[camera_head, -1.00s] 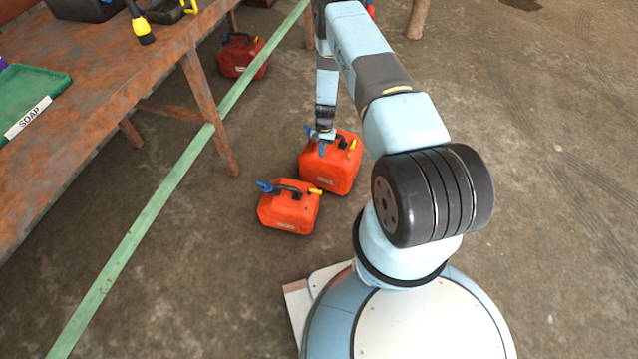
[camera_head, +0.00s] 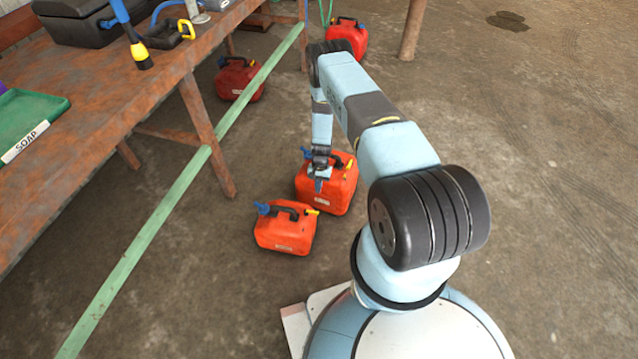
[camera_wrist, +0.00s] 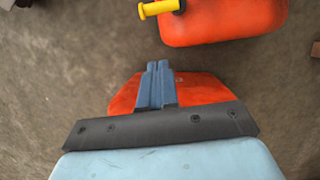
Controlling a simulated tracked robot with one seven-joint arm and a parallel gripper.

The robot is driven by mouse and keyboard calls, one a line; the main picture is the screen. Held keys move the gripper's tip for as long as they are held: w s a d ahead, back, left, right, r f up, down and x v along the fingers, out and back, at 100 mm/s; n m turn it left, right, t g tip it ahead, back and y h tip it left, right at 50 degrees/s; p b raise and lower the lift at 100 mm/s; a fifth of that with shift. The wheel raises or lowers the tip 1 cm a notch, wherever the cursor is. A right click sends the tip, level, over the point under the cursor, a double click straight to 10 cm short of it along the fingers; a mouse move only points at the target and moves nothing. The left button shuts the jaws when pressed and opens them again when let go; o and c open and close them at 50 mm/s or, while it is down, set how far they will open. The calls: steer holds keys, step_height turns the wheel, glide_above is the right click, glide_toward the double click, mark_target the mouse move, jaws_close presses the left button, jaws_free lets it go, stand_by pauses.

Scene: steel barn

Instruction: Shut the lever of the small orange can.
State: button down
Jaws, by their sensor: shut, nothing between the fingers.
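The small orange can (camera_head: 285,236) stands on the floor in the head view. Its blue lever (camera_head: 263,208) sticks out at the upper left, and a yellow spout end (camera_head: 311,211) shows at the right of its dark handle. A larger orange can (camera_head: 330,193) stands just behind it to the right. My gripper (camera_head: 319,186) points down, shut and empty, in front of the larger can's face and above and right of the small can. In the wrist view, the shut fingers (camera_wrist: 155,85) lie over one orange can; another with a yellow end is at the top. The blue lever is not visible there.
A long rusty bench (camera_head: 100,100) stands at the left, with a green soap tray (camera_head: 30,120) and tools on it. A green rail (camera_head: 170,190) runs along its front. Two more red cans (camera_head: 238,80) (camera_head: 347,37) stand farther back. The floor at right is clear.

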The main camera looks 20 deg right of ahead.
steer(key=shift+s+a+f, duration=0.45)
steer(key=shift+s+f, duration=0.3)
steer(key=shift+f, duration=0.15)
steer(key=shift+s+a+f, duration=0.5)
steer(key=shift+s+f, duration=0.25)
steer(key=shift+f, duration=0.1)
steer(key=shift+s+a+f, duration=0.45)
steer(key=shift+s+f, duration=0.3)
steer(key=shift+f, duration=0.15)
